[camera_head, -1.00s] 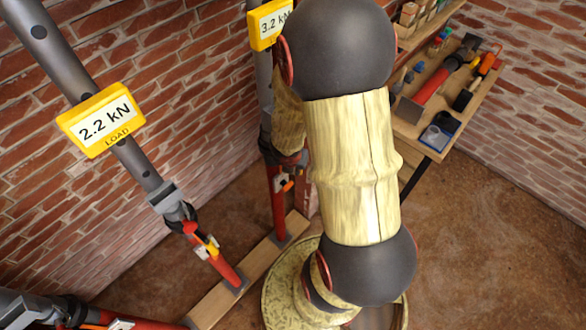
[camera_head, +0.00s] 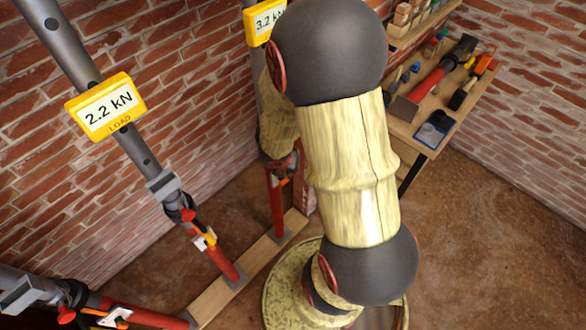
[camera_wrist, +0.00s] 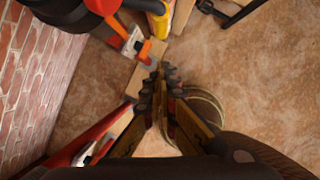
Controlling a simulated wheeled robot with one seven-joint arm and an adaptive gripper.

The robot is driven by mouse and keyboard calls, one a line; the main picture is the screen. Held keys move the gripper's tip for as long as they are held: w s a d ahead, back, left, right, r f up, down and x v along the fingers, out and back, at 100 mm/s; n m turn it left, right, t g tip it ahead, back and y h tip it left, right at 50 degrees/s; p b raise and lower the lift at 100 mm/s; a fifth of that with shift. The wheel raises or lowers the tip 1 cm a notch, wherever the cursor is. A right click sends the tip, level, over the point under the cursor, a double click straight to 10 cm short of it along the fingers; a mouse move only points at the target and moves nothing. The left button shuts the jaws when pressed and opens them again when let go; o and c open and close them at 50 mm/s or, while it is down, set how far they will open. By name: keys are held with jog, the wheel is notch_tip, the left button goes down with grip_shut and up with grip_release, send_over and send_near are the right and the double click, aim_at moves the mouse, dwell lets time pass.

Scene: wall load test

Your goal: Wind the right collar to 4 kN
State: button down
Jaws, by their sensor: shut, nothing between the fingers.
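The right prop's yellow load display (camera_head: 263,20) reads 3.2 kN, its right part cut off behind my arm. Below it, the red lower tube (camera_head: 277,205) of this prop stands on a wooden plank (camera_head: 243,275). Its collar, near the foot of my forearm, is mostly hidden in the head view. In the wrist view my gripper (camera_wrist: 160,78) is shut and empty, with its fingertips pointing toward the plank (camera_wrist: 147,76). A red and black part with an orange piece (camera_wrist: 116,26) is at the upper left, apart from the fingertips; I cannot tell which prop it belongs to.
The middle prop's display (camera_head: 106,107) reads 2.2 kN; its collar (camera_head: 180,208) has a red and orange handle. A workbench (camera_head: 425,142) with tools stands at right. Brick walls close the corner; brown floor (camera_head: 500,240) is clear at right.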

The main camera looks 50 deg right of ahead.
jog(key=w+p+v, duration=0.1)
jog(key=p+v, duration=0.3)
jog(key=v, duration=0.4)
jog(key=w+d+f+y+b, duration=0.1)
jog(key=w+d+f+b, duration=0.1)
jog(key=d+f+b, duration=0.5)
jog(key=shift+w+f+m+g+b, duration=0.35)
jog(key=shift+f+b, duration=0.9)
jog(key=shift+f, duration=0.6)
